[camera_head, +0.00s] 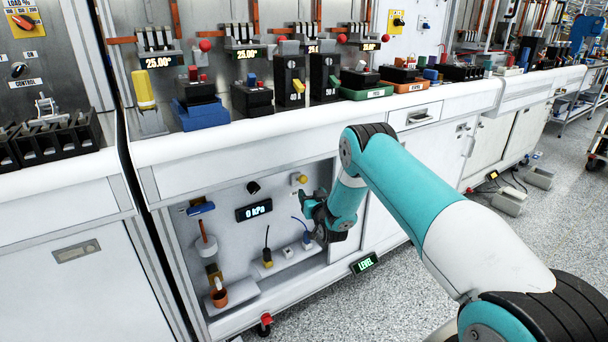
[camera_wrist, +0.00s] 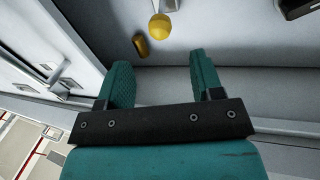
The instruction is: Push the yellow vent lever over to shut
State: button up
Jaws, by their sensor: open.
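A yellow round knob (camera_head: 302,179), which looks like the vent lever's end, sits on a small pale plate on the recessed panel under the bench. In the wrist view the yellow ball (camera_wrist: 160,26) shows ahead of my fingers, roughly centred between them. A short brass-coloured cylinder (camera_wrist: 141,45) is just beside it. My gripper (camera_head: 309,208) is in front of the panel, just below and right of the knob in the head view. In the wrist view my two teal fingers (camera_wrist: 162,72) are spread apart with nothing between them. The lever's shaft is not clear.
The panel also holds a black knob (camera_head: 253,187), a "0 kPa" display (camera_head: 254,212), a blue valve handle (camera_head: 200,208) and an orange cup (camera_head: 219,297). A low ledge with plugs (camera_head: 285,258) lies below my gripper.

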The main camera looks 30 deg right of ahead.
aim_at(304, 182)
jog(key=b+x, duration=0.2)
jog(key=x, duration=0.5)
jog(key=shift+w+d+f, duration=0.1)
jog(key=shift+w, duration=0.15)
jog(key=shift+w+d, duration=0.15)
jog(key=shift+w, duration=0.55)
jog(key=c, duration=0.9)
